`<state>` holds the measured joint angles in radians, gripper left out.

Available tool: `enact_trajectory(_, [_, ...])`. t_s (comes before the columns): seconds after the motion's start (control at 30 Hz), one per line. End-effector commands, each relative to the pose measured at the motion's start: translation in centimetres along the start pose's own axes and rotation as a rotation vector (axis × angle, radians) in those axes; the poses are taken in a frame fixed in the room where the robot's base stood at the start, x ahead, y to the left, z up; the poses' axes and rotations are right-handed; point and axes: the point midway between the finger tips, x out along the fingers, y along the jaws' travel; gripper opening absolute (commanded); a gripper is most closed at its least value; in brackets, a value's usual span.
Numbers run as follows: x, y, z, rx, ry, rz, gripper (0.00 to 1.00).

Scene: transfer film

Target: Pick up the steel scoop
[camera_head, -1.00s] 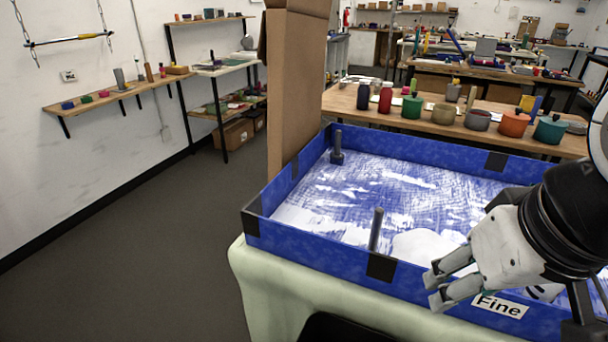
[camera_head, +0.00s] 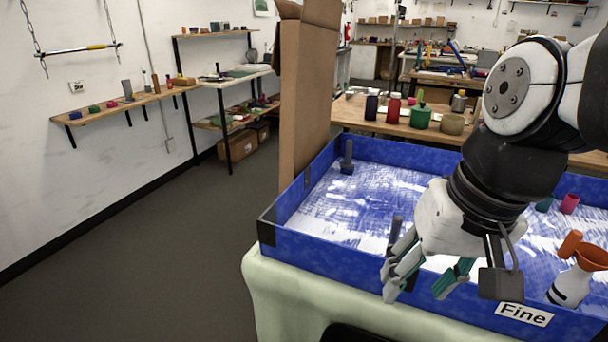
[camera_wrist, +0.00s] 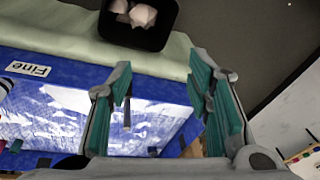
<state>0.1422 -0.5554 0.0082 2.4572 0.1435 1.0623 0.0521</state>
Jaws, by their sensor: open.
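A blue-walled tray (camera_head: 340,262) labelled "Fine" holds white and blue material. A dark grey upright piece (camera_head: 396,228) stands in it near the front wall, just behind my gripper (camera_head: 424,278). Another dark upright piece with a wider foot (camera_head: 347,158) stands near the back left corner. I cannot tell for sure whether either is the steel scoop. My gripper is open and empty, over the tray's front wall. In the wrist view its teal-padded fingers (camera_wrist: 160,75) are wide apart, with the tray wall and pale cloth beyond them.
An orange-topped white bottle (camera_head: 572,280) and a pink cup (camera_head: 569,204) are at the tray's right. A tall cardboard piece (camera_head: 308,90) stands at its left back corner. A black bin (camera_wrist: 138,33) with pale lumps is by the cloth-covered edge (camera_head: 300,300). Floor at left is clear.

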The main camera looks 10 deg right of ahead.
Motion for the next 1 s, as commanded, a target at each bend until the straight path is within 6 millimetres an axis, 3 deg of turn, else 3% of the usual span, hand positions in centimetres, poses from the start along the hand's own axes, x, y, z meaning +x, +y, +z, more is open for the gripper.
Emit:
enact_trajectory(0.27, [4.3,-0.3,-4.0,0.324,-0.205,-0.117,0.46])
enact_trajectory(0.57, [10.2,1.1,-11.5,0.806,-0.47,-0.365,0.46])
enact_trajectory(0.77, [14.3,4.5,-17.0,1.112,-0.621,-0.579,0.46])
enact_trajectory(1.0, [19.4,11.8,-23.0,1.446,-0.77,-0.9,0.46])
